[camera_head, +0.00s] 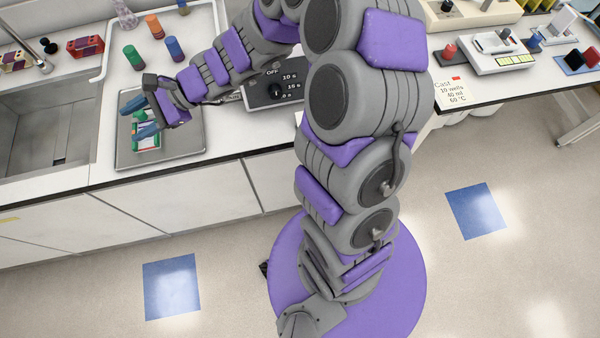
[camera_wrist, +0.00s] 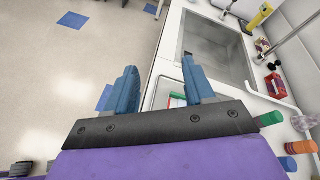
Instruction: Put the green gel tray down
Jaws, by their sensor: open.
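The green gel tray (camera_head: 148,143) lies in the shallow grey metal tray (camera_head: 185,149) on the counter in the head view. It looks white inside with green edges, and my gripper partly hides it. My gripper (camera_head: 143,118) is just above the green tray, with its blue fingers spread apart. In the wrist view my gripper (camera_wrist: 160,88) shows a clear gap between its two blue fingers. A small part of the green gel tray (camera_wrist: 176,101) shows beside the right finger, and the rest is hidden by the gripper body. I cannot tell whether a finger touches it.
A sink (camera_head: 42,125) is left of the metal tray. Green (camera_head: 133,57), orange (camera_head: 154,26) and blue (camera_head: 174,49) capped bottles stand behind it. A dial unit marked OFF (camera_head: 275,88) is to the right. The counter's front edge runs close below the metal tray.

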